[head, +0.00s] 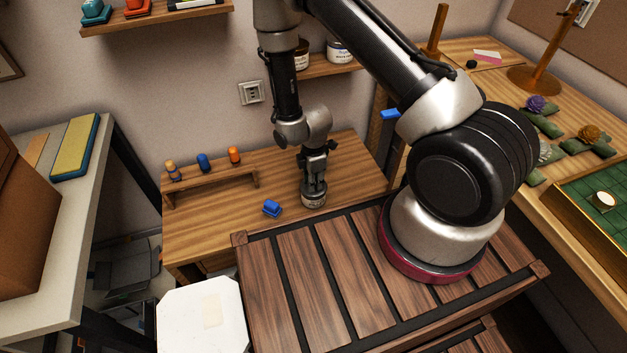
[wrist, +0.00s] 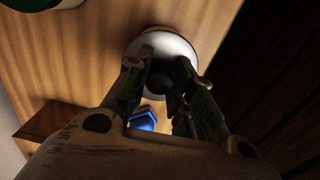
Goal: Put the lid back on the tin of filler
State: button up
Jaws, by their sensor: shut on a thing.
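A small tin with a pale label (head: 313,202) stands on the wooden desk near its front edge. My gripper (head: 314,181) points straight down directly above it. In the wrist view, a round whitish top (wrist: 178,44) lies beyond my fingers, and the gripper (wrist: 172,95) is shut on a dark, rounded piece over it, which looks like the lid's knob. My fingers hide much of the lid. I cannot tell whether the lid touches the tin's rim.
A blue object (head: 271,208) lies on the desk left of the tin and also shows in the wrist view (wrist: 147,119). A low wooden rack (head: 212,187) with small coloured items stands behind. A slatted dark wood surface (head: 310,270) lies in front. Bare desk (head: 215,235) extends left.

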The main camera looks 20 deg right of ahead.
dwell(0.3)
jog(key=o, duration=1.5)
jog(key=shift+r, duration=3.5)
jog(key=shift+c, duration=0.2)
grip_shut()
jog(key=shift+f, duration=0.15)
jog(key=shift+f, duration=2.25)
